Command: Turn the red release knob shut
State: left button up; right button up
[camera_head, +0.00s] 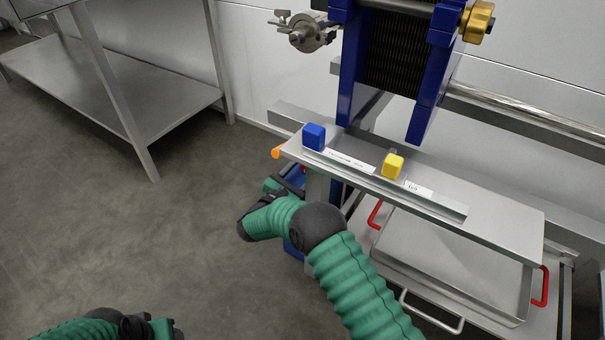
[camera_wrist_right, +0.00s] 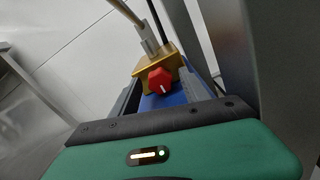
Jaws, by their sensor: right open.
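The red release knob (camera_wrist_right: 159,80) shows in the right wrist view, with a short white mark on its face. It sits on a brass-yellow valve body (camera_wrist_right: 152,64) above a blue surface. My right gripper (camera_wrist_right: 163,88) is open, with its fingers on either side of the view of the knob; I cannot tell whether they touch it.
A blue block (camera_head: 313,137) and a yellow block (camera_head: 392,166) stand on the steel shelf (camera_head: 490,210). A tray (camera_head: 450,265) with red handles lies below it. A blue-framed plate unit (camera_head: 347,70) rises behind.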

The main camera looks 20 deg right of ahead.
grip_shut()
jog(key=shift+n, duration=0.3)
jog(key=n+p, duration=0.1)
jog(key=n, duration=0.1)
jog(key=shift+a+n, duration=0.1)
jog(key=shift+n, duration=0.2)
jog(key=shift+n+p, duration=0.9)
jog(key=shift+n, duration=0.9)
grip_release()
